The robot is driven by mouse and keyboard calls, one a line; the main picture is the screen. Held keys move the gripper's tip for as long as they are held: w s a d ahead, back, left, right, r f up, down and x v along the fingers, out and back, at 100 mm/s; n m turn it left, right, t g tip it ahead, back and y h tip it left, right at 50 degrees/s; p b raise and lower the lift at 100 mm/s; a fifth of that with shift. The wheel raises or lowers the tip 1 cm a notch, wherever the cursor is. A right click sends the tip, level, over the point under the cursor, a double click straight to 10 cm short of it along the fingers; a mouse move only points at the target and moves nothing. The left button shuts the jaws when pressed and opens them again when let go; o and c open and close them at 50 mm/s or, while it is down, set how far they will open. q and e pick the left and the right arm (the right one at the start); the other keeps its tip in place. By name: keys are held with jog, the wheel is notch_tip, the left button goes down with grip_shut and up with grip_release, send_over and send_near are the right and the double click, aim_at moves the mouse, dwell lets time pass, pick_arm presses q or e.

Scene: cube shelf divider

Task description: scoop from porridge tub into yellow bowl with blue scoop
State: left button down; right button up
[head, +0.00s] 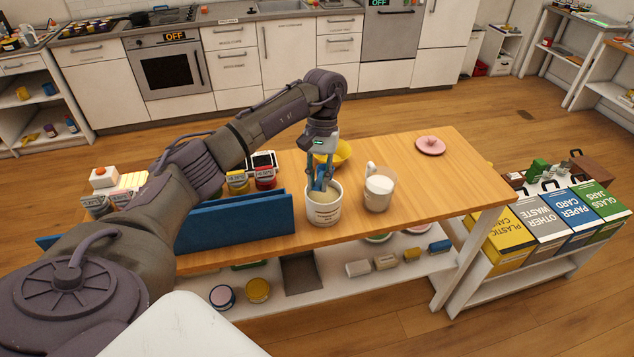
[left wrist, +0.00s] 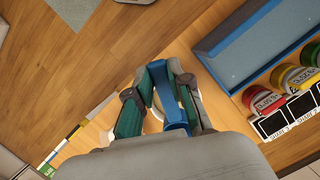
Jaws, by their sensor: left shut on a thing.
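The porridge tub (head: 323,212) is a white labelled tub near the front edge of the wooden table, open at the top with pale beige contents. My left gripper (head: 320,176) points down over its mouth, shut on the blue scoop (head: 316,186). The scoop's lower end is at the tub's opening; I cannot tell how deep it sits. In the left wrist view the blue scoop (left wrist: 174,112) shows between the fingers of the gripper (left wrist: 160,88). The yellow bowl (head: 343,152) stands just behind the tub, partly hidden by my gripper. My right gripper is not in view.
A clear jug with white contents (head: 379,190) stands close right of the tub. A blue divider (head: 240,222) stands close left, with jars (head: 265,178) behind it. A pink lidded dish (head: 430,146) sits at back right. The table's right end is clear.

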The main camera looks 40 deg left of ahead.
pick_arm(q)
jog(key=shift+w+a+r+g+h+p, duration=0.1)
jog(key=shift+w+r+g+h+p, duration=0.2)
jog(key=shift+w+r+g+p, duration=0.25)
jog(key=shift+w+a+r+g+h+p, duration=0.15)
jog(key=shift+r+g+h+p, duration=0.15)
jog(key=shift+g+p, duration=0.6)
jog(key=shift+f, duration=0.35)
jog(key=shift+w+r+g+p, duration=0.15)
jog(key=shift+w+g+p, duration=0.05)
jog(key=shift+g+p, duration=0.1)
jog(key=shift+a+r, duration=0.1)
